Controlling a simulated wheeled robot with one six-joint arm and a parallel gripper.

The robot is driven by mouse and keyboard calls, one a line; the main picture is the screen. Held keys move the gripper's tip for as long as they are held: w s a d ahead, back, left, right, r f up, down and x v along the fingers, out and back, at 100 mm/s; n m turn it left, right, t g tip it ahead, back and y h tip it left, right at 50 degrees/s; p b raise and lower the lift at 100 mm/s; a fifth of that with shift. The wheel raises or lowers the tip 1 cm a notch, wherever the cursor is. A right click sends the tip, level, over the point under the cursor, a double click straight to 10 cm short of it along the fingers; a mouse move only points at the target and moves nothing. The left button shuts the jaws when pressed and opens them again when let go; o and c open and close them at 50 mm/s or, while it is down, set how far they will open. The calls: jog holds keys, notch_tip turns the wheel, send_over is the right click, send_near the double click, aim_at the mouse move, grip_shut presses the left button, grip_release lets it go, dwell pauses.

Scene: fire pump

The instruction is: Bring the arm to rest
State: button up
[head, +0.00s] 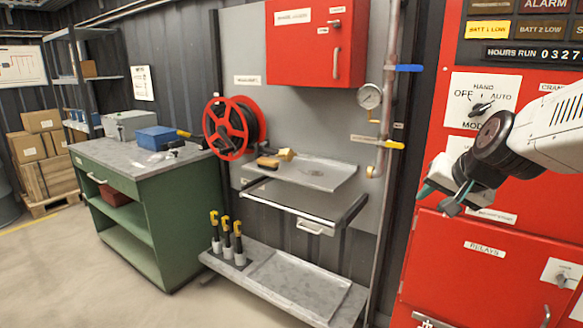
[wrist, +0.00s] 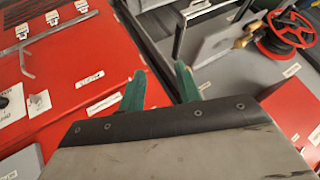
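My arm (head: 560,125) reaches in from the right edge of the head view, in front of the red pump controller cabinet (head: 490,245). My gripper (head: 437,198) hangs at its end, tilted down and to the left, apart from the cabinet front. In the wrist view, its two green fingers (wrist: 160,88) stand apart with nothing between them. Part of the cabinet's labels and the mode switch area is hidden behind the arm in the head view.
A vertical pipe with a gauge (head: 369,96), a blue lever (head: 409,68) and a yellow lever (head: 393,145) stands left of my gripper. Further left are a shelf tray (head: 325,175), a red hose reel (head: 231,128) and a green workbench (head: 150,200). The floor at front left is clear.

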jog(key=s+a+f+n+g, duration=0.1)
jog(key=s+f+n+g, duration=0.1)
jog(key=s, duration=1.1)
jog(key=s+a+f+n+g, duration=0.2)
jog(key=s+g, duration=0.3)
jog(key=s, duration=0.9)
jog(key=shift+s+a+f+n+h, duration=0.15)
jog(key=shift+s+f+n+h, duration=0.25)
jog(key=shift+n, duration=0.5)
jog(key=shift+w, duration=0.15)
